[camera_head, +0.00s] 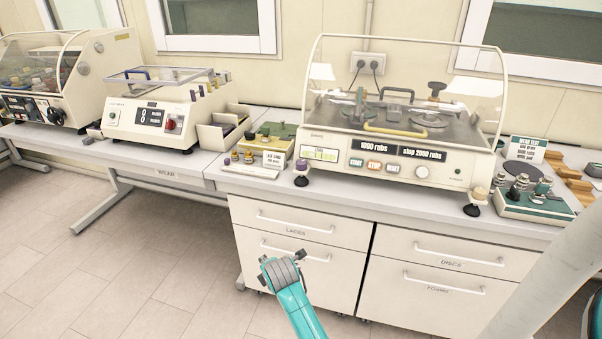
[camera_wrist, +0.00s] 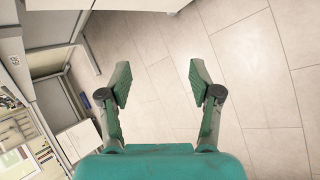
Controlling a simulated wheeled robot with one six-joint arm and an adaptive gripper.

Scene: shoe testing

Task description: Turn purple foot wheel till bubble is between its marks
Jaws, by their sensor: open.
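The rub-testing machine (camera_head: 400,145) stands on the bench under a clear cover. A small purple foot wheel (camera_head: 302,164) sits under its front left corner, above a black foot. A tan foot wheel (camera_head: 480,193) is under the front right corner. A small yellow-green window (camera_head: 320,154) on the front left of the panel looks like the level; its bubble and marks are too small to read. My gripper (camera_head: 283,258) is in front of the drawers, below the bench top and apart from the wheel. In the wrist view my gripper (camera_wrist: 160,82) is open and empty, over floor.
A tray with small weights (camera_head: 262,147) stands close left of the machine. A green block with metal knobs (camera_head: 533,203) is at its right. Drawers with bar handles (camera_head: 297,224) face me below the bench. The floor (camera_head: 140,260) at left is clear.

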